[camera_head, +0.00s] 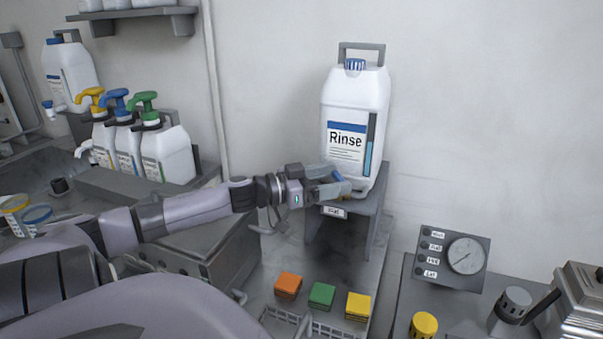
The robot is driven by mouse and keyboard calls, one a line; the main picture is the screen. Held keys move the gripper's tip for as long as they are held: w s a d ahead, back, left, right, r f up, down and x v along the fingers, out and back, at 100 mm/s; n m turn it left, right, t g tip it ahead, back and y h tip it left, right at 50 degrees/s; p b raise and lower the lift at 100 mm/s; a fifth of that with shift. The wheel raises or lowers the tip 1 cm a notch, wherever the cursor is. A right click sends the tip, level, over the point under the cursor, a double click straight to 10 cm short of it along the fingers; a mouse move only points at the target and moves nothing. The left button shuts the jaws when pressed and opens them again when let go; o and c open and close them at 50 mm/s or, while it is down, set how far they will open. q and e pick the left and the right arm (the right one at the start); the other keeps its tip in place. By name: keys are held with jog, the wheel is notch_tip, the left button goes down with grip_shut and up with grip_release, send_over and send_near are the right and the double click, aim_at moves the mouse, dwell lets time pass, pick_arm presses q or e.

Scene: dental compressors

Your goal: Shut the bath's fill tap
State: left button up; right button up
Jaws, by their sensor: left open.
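My left gripper (338,184) reaches in from the left, with its open fingers at the lower front of the white Rinse container (370,100). The fingers cover the container's lower left corner, where a small bluish part shows among them. I cannot make out a tap or its handle there, or tell whether the fingers touch it. The container stands upright on a grey stand (371,204) with a small label on its front edge. My right gripper is not in view.
Orange (288,286), green (322,295) and yellow (359,306) blocks lie below the stand. A gauge panel (452,257) stands at right, near a yellow knob (424,325). Pump bottles (168,153) and another white container (72,75) stand at left. A wall shelf (136,18) is above.

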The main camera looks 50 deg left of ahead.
pick_arm(q)
jog(key=shift+s+f+n+t+y+b, duration=0.1)
jog(key=shift+n+t+y+b, duration=0.35)
jog(key=shift+n+y, duration=0.8)
jog(key=shift+d+n+y+b, duration=0.2)
jog(key=shift+n+y+b, duration=0.35)
jog(key=shift+y, duration=0.55)
jog(key=shift+d+n+y+b, duration=0.15)
jog(key=shift+n+y+b, duration=0.25)
jog(key=shift+y+b, duration=0.45)
jog(key=shift+d+n+y, duration=0.15)
jog(key=shift+n+y, duration=0.35)
jog(key=shift+y, duration=0.8)
jog(key=shift+r+n+y, duration=0.2)
jog(key=shift+n+y, duration=0.1)
jog(key=shift+n, duration=0.1)
